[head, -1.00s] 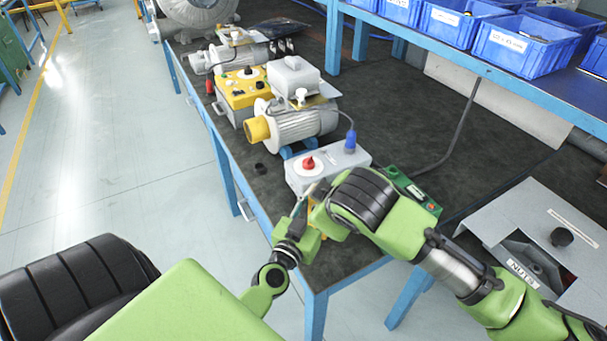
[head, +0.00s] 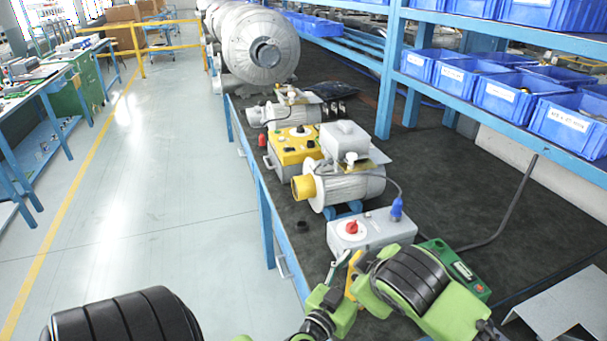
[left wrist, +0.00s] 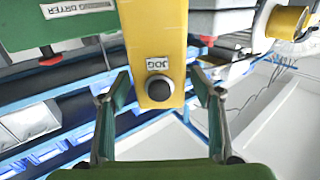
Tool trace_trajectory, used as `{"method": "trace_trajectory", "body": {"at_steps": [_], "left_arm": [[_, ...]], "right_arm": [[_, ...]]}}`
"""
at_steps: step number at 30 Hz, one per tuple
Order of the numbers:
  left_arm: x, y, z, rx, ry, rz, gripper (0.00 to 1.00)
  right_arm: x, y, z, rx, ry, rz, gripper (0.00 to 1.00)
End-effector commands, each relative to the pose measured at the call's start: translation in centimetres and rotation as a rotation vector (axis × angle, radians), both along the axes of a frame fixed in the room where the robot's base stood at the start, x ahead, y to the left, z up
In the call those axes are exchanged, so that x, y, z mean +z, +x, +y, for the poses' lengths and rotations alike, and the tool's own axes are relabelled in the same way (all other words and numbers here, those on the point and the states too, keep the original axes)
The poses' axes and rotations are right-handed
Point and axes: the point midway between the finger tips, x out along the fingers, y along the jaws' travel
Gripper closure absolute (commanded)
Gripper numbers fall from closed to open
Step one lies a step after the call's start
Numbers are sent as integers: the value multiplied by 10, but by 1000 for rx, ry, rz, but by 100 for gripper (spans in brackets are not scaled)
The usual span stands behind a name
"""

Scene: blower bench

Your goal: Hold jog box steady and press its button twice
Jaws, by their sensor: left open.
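The yellow jog box (left wrist: 160,35), with a JOG label and a round black button (left wrist: 159,89), fills the middle of the left wrist view. My left gripper (left wrist: 160,82) is open, with one finger on each side of the box and the button facing the camera. In the head view, the jog box (head: 352,272) is a small yellow strip, mostly hidden beside my left gripper (head: 342,268). My right arm comes in from the lower right and ends close beside it. The right fingers cannot be made out.
A grey box with a red knob (head: 372,234) stands just behind the jog box. A green control box (head: 455,268) lies to the right. A motor (head: 345,187) and a yellow control box (head: 295,146) stand farther back. Shelves with blue bins (head: 508,98) run along the right.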

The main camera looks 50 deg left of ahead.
Motion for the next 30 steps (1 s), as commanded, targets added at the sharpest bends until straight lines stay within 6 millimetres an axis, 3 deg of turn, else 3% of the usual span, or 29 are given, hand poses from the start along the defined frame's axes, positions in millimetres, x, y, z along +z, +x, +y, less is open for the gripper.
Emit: {"method": "trace_trajectory", "body": {"at_steps": [15, 21, 30], "left_arm": [[-1, -91, -19, -2, 0, 4, 41], [-1, -108, -22, -1, 1, 2, 41], [0, -109, -24, -6, -1, 2, 41]], "right_arm": [[0, 0, 0, 0, 0, 0, 100], [0, 0, 0, 0, 0, 0, 100], [0, -1, 0, -1, 3, 4, 100]]}}
